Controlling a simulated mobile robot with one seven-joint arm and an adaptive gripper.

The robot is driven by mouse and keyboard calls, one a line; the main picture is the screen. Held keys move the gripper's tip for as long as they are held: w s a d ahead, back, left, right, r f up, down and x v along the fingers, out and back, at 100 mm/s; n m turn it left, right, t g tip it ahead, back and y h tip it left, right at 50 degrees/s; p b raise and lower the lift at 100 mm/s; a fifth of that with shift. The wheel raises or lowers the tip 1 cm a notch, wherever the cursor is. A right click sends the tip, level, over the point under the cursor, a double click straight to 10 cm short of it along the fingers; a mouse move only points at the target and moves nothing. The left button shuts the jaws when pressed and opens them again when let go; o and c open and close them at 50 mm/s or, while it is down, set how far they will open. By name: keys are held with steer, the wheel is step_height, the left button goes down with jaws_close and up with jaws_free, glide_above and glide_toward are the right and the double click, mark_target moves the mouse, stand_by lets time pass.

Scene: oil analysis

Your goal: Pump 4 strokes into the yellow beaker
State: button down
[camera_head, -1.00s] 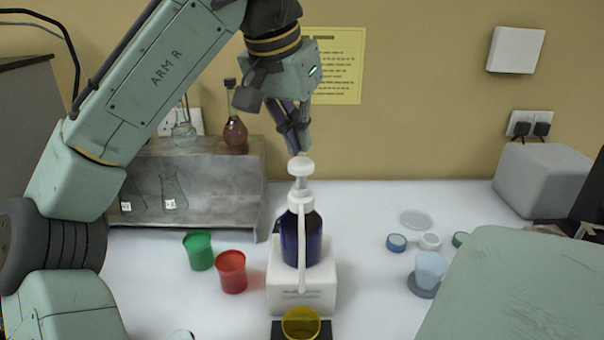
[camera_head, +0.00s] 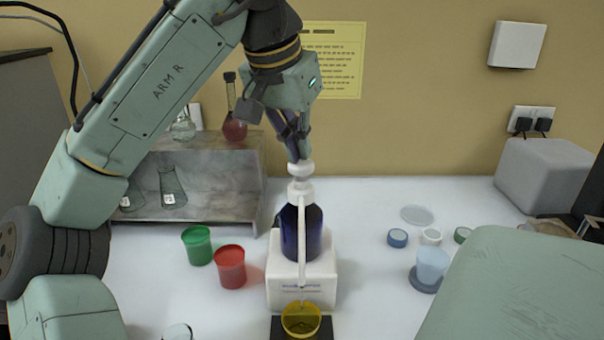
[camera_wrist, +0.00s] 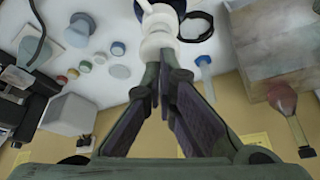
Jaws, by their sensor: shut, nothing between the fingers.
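The pump bottle (camera_head: 312,232) is dark blue with a white pump head (camera_head: 300,169) and a long thin spout tube hanging down its front. It stands upright on a white block (camera_head: 287,288). The yellow beaker (camera_head: 301,319) sits below the tube's end on a dark base. My gripper (camera_head: 299,156) is shut and empty, pointing down, its fingertips at the top of the pump head and seemingly touching it. In the wrist view, the closed fingers (camera_wrist: 165,68) meet the white pump head (camera_wrist: 158,40). A thin streak shows at the tube's lower end above the beaker.
A green beaker (camera_head: 197,245) and a red beaker (camera_head: 230,267) stand left of the block. A grey shelf (camera_head: 215,185) with flasks is behind them. Several small lids and a pale blue cup (camera_head: 432,265) are on the right. The table between is clear.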

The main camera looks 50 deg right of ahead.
steer(key=shift+f, duration=0.45)
steer(key=shift+r+p, duration=1)
steer(key=shift+r, duration=0.8)
steer(key=shift+f+b, duration=0.2)
steer(key=shift+b, duration=0.1)
